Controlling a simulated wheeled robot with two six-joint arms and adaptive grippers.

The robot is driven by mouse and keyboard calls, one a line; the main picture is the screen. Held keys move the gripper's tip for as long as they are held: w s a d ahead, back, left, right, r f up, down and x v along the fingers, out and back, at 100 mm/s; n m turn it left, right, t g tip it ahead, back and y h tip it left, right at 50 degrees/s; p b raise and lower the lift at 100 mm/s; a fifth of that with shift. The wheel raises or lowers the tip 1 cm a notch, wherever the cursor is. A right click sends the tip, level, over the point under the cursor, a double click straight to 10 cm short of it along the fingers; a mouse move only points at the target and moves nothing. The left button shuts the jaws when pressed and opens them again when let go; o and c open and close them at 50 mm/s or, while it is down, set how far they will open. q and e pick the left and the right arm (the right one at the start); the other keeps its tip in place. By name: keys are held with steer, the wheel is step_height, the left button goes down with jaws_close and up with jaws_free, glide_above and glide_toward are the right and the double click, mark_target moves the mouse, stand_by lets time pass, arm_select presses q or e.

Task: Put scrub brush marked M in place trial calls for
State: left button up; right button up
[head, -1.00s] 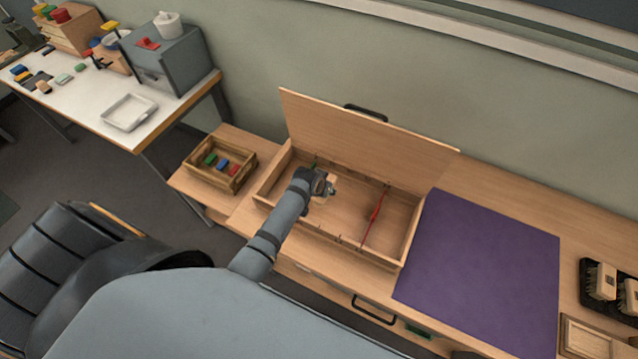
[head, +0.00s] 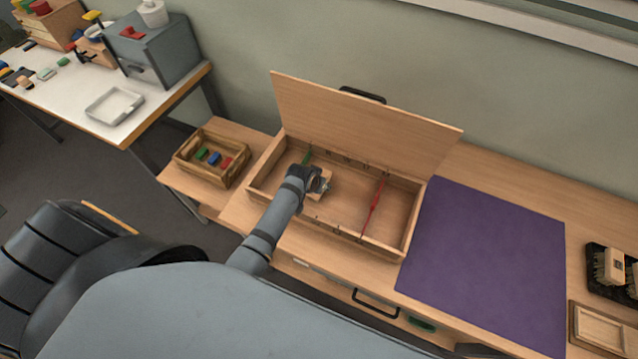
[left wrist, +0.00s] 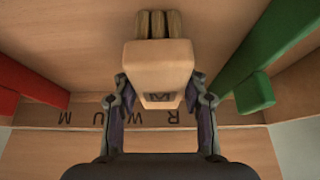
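My left gripper (head: 321,182) is inside the open wooden box (head: 408,232), in its left part. In the left wrist view its fingers (left wrist: 162,102) close on both sides of a pale wooden brush (left wrist: 158,68), which has brown bristle tufts and a dark letter that looks like M, seen upside down. The brush (head: 319,191) is partly covered by the gripper in the head view. A green divider (head: 306,157) and a red divider (head: 373,208) stand in the box. Letters on the box wall (left wrist: 88,112) appear upside down. Whether the brush touches the floor is unclear. My right gripper is out of view.
The raised lid (head: 365,120) stands behind the box. A purple mat (head: 485,260) lies to the right, bare. Farther right are a black tray (head: 600,283) with brushes and a wooden tray (head: 600,328). A small crate (head: 232,172) with coloured blocks is left of the box.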

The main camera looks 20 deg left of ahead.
arm_select(q)
steer(key=shift+o, duration=1.9)
steer(key=shift+w, duration=0.1)
steer(key=shift+r, duration=0.4)
steer(key=v, duration=1.1)
steer(key=shift+s+r, duration=0.25)
steer(key=shift+r, duration=0.05)
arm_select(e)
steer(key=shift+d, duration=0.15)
